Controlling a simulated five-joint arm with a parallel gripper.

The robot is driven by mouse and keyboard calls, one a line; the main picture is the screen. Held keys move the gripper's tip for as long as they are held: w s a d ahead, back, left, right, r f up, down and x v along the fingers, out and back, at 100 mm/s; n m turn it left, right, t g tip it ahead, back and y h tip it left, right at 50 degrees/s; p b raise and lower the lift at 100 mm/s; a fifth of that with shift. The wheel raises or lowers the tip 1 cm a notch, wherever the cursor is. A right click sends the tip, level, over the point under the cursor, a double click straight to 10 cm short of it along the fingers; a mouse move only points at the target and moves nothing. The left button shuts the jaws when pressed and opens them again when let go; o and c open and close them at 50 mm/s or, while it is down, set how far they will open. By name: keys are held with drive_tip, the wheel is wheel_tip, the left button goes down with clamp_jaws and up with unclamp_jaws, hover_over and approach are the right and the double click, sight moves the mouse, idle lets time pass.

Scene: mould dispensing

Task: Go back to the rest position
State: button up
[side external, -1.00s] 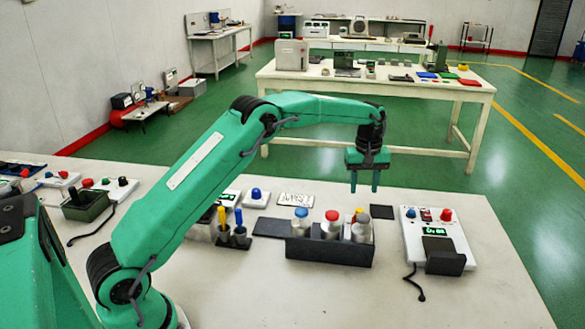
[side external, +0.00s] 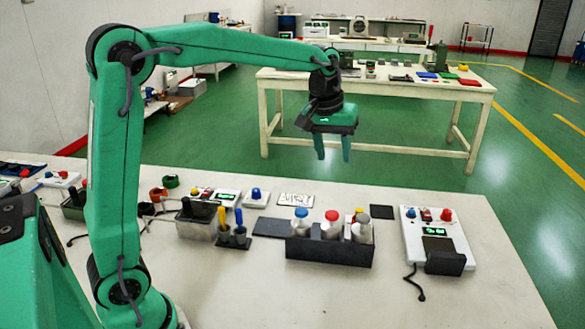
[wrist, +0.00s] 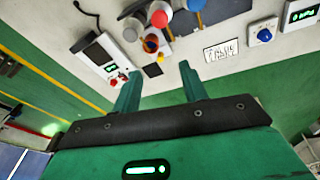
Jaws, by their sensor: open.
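My gripper (side external: 333,148) is open and empty, raised in the air above the back edge of the near table in the side view. In the wrist view its two fingers (wrist: 160,92) stand apart with nothing between them. My green arm is folded up, with its upper link nearly upright and its forearm reaching to the right. Below the gripper, a dark rack (side external: 329,250) holds several bottles, among them one with a blue cap (side external: 301,217) and one with a red cap (side external: 332,221). The bottles also show in the wrist view (wrist: 159,15).
A white device with a display (side external: 440,243) and a cable stands right of the rack. A holder with yellow and blue handled tools (side external: 233,237), a blue-knob box (side external: 256,196) and a label card (side external: 295,199) sit left. Bare table (side external: 380,295) lies in front. Another table (side external: 400,95) stands behind.

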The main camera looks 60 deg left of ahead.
drive_tip(key=s+d+f+m+t, duration=0.1)
drive_tip(key=s+m, duration=0.2)
drive_tip(key=s, duration=0.9)
drive_tip(key=s+d+f+m+t, duration=0.1)
drive_tip(key=s+m+t, duration=0.1)
drive_tip(key=s, duration=1)
drive_tip(key=shift+s+f+m, duration=0.2)
drive_tip(key=shift+f+m, duration=0.05)
drive_tip(key=shift+m, duration=0.35)
